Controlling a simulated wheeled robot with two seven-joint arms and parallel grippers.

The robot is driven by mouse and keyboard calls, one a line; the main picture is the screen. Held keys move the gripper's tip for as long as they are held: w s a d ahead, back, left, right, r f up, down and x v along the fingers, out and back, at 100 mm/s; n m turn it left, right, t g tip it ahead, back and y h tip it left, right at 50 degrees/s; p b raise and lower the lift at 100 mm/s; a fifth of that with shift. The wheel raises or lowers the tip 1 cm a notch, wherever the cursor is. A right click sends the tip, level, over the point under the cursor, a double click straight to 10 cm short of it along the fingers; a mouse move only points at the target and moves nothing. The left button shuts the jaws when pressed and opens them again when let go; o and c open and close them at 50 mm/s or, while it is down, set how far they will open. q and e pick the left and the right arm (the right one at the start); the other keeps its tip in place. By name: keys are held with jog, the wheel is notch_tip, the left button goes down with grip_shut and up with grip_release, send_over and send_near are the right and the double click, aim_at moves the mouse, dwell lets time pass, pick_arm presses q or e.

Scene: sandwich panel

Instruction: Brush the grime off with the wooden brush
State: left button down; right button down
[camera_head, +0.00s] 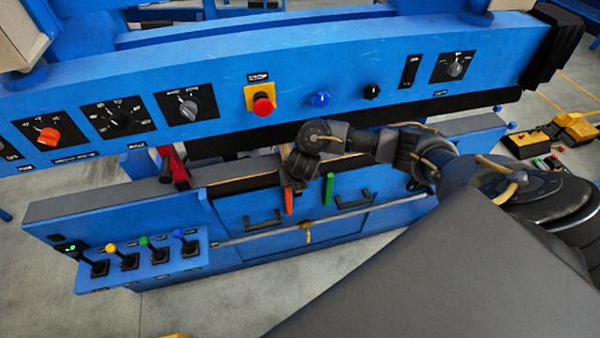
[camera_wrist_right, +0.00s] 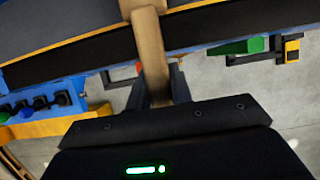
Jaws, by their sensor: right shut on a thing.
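The wooden brush (camera_wrist_right: 151,45) shows in the right wrist view as a light brown handle. My right gripper (camera_wrist_right: 160,88) is shut on it, with dark fingers on both sides of the handle. The brush's far end reaches over a dark ledge on the blue panel; its bristles are not visible. In the head view my right arm comes in from the right, and the right gripper (camera_head: 290,168) is at the ledge below the red button, largely hidden by the wrist. I cannot make out any distinct grime. My left gripper is not in view.
The blue panel (camera_head: 350,62) carries several knobs, a red stop button (camera_head: 263,105) and a blue button (camera_head: 320,99). Coloured levers (camera_head: 127,259) stand at the lower left. Red and green handles and black pull handles (camera_head: 352,201) are on the lower front. Yellow pedals (camera_head: 577,127) lie far right.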

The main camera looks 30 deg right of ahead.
jog(key=shift+w+a+p, duration=0.2)
jog(key=shift+w+a, duration=0.1)
jog(key=shift+a, duration=0.55)
jog(key=shift+w+a+p, duration=0.15)
jog(key=shift+w+a, duration=0.1)
jog(key=shift+a, duration=0.55)
jog(key=shift+w+a+f, duration=0.1)
jog(key=shift+w+a, duration=0.1)
jog(key=shift+a, duration=0.5)
jog(key=shift+w+a+r, duration=0.1)
jog(key=shift+w+a, duration=0.15)
jog(key=shift+a, duration=0.4)
jog(key=shift+w+a+f, duration=0.1)
jog(key=shift+w+a, duration=0.1)
jog(key=shift+a, duration=0.5)
jog(key=d, duration=0.1)
jog(key=s+d, duration=0.1)
jog(key=d, duration=0.2)
jog(key=shift+s+d, duration=0.1)
jog(key=shift+s, duration=0.15)
